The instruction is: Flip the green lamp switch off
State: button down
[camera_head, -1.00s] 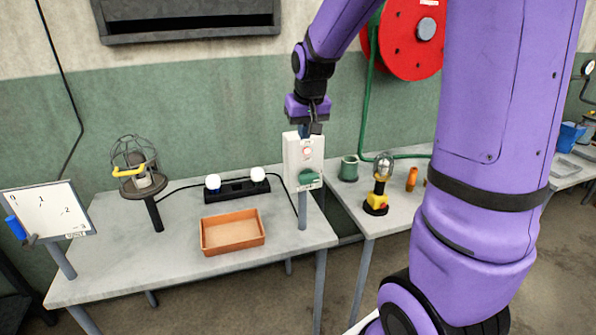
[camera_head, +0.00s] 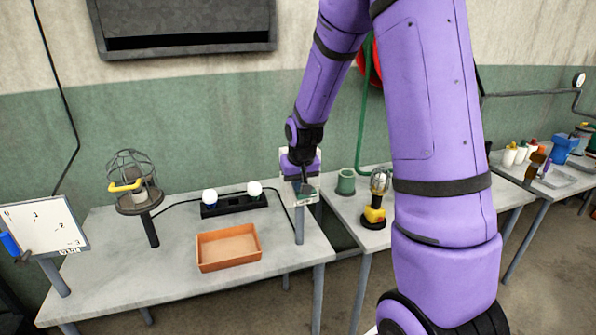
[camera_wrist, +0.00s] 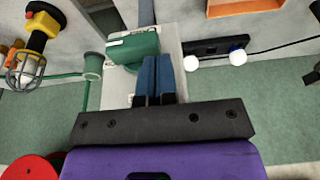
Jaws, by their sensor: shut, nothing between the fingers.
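The green switch (camera_wrist: 133,47) sits on a pale upright panel (camera_wrist: 170,30), which stands on a post at the table's right edge. In the head view the green switch (camera_head: 308,196) shows just below my gripper (camera_head: 304,186), and my wrist hides most of the panel. In the wrist view my gripper (camera_wrist: 155,60) is shut and empty, its blue fingertips right beside the green switch and overlapping its edge. I cannot tell whether they touch it. Two white bulbs (camera_head: 210,196) (camera_head: 254,189) stand on a black strip left of the panel.
An orange tray (camera_head: 228,248) lies on the left table.

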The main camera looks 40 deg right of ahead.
jog(key=shift+f, duration=0.6)
